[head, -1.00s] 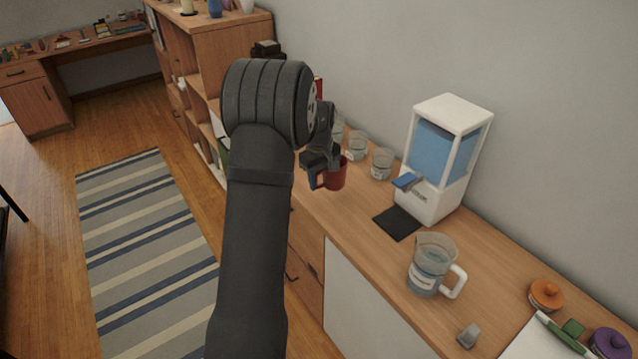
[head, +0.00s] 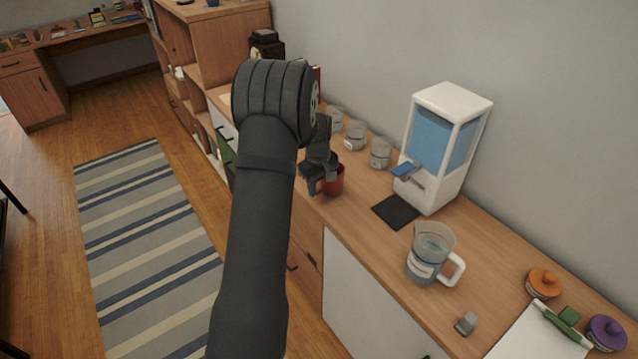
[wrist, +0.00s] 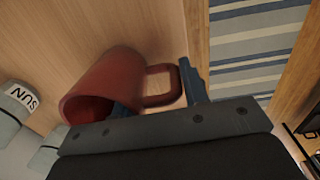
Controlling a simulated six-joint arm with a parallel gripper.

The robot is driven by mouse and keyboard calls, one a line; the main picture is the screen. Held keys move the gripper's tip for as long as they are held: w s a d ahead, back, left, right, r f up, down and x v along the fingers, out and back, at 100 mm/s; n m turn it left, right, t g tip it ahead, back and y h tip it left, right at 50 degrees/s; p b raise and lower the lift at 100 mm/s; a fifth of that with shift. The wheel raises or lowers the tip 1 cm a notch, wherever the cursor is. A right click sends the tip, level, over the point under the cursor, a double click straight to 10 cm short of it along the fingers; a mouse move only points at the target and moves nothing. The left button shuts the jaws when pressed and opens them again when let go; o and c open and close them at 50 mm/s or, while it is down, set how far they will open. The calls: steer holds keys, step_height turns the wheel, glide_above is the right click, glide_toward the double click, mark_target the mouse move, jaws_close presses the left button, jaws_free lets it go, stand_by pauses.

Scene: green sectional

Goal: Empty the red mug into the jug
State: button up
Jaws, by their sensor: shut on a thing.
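The red mug (head: 335,180) is at my gripper, over the wooden counter left of the dispenser. My gripper (head: 318,184) is shut on the mug. In the wrist view the mug (wrist: 105,85) has its handle between the blue fingers of my gripper (wrist: 160,98), and its dark opening faces the lower left. Its contents cannot be seen. The clear glass jug (head: 430,256) stands upright on the counter to the right, apart from the mug, with a white handle, a label and what looks like water inside.
A white dispenser with blue liquid (head: 443,150) stands behind a black mat (head: 396,211), between mug and jug. Several glass jars (head: 380,154) line the wall. A grey object (head: 466,323), an orange-lidded jar (head: 543,283) and a purple-lidded jar (head: 606,333) sit at the right.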

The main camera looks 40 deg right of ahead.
steer(key=o, duration=1.4)
steer(key=shift+r, duration=0.1)
steer(key=r, duration=1.7)
steer(key=shift+a+r, duration=0.15)
steer(key=shift+a, duration=0.1)
steer(key=f, duration=1.7)
steer(key=shift+d+f, duration=0.25)
steer(key=shift+f, duration=0.05)
steer(key=shift+r, duration=0.4)
